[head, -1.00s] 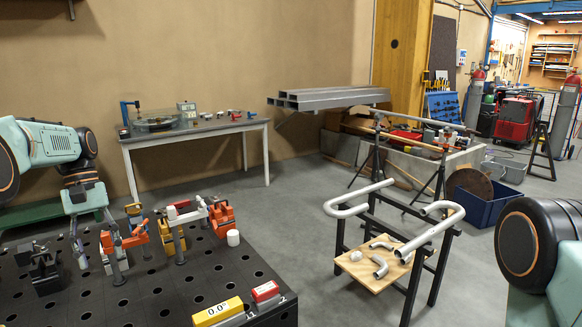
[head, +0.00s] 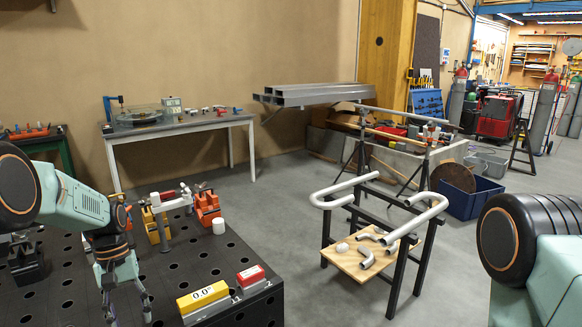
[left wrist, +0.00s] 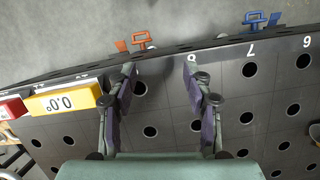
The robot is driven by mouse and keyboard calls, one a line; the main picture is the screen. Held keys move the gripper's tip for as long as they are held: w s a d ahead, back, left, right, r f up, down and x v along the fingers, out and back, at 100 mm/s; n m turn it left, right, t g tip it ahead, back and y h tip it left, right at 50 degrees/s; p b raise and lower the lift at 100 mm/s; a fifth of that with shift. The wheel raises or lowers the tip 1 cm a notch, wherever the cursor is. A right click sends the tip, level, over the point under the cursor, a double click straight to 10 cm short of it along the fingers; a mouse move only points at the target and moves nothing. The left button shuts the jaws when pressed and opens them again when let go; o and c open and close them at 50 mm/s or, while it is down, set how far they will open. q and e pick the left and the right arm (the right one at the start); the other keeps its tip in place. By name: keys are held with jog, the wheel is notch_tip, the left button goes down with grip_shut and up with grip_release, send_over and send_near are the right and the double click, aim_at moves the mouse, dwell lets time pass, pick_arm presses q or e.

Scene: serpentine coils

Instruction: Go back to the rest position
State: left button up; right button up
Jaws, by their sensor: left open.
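My left gripper (head: 125,310) hangs fingers-down over the black perforated table in the head view, its lower end close to the picture's bottom edge. In the left wrist view its two fingers (left wrist: 160,75) are spread apart, with only bare table and its edge between them. It is open and empty. The head view shows part of my right arm at the right edge, but its gripper is out of the picture.
On the black table (head: 215,262) stand a yellow level block (head: 203,297), a red block (head: 250,275), orange clamps (head: 207,207) and a white cylinder (head: 218,226). A trestle with bent pipes (head: 352,190) stands right, across open floor (head: 285,215).

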pick_arm(q)
jog(key=s+d+f+m+b, duration=0.1)
jog(key=s+d+f+b, duration=0.1)
jog(key=s+d+f, duration=0.45)
jog(key=s+d+f+m+t+y+b, duration=0.15)
jog(key=s+f, duration=0.25)
jog(key=f, duration=0.5)
jog(key=s+d+f+b, duration=0.3)
jog(key=s+f, duration=0.2)
jog(key=f, duration=0.3)
jog(key=s+d+f+m+b, duration=0.1)
jog(key=s+d+b, duration=0.1)
jog(key=s, duration=0.7)
jog(key=s+d+f+m+t+b, duration=0.1)
jog(key=s+b, duration=0.3)
jog(key=s, duration=0.6)
jog(key=shift+d+f+m, duration=0.55)
jog(key=shift+d+f, duration=0.05)
jog(key=shift+d, duration=0.25)
jog(key=shift+s+y, duration=0.15)
jog(key=shift+y, duration=0.1)
jog(key=shift+a, duration=0.1)
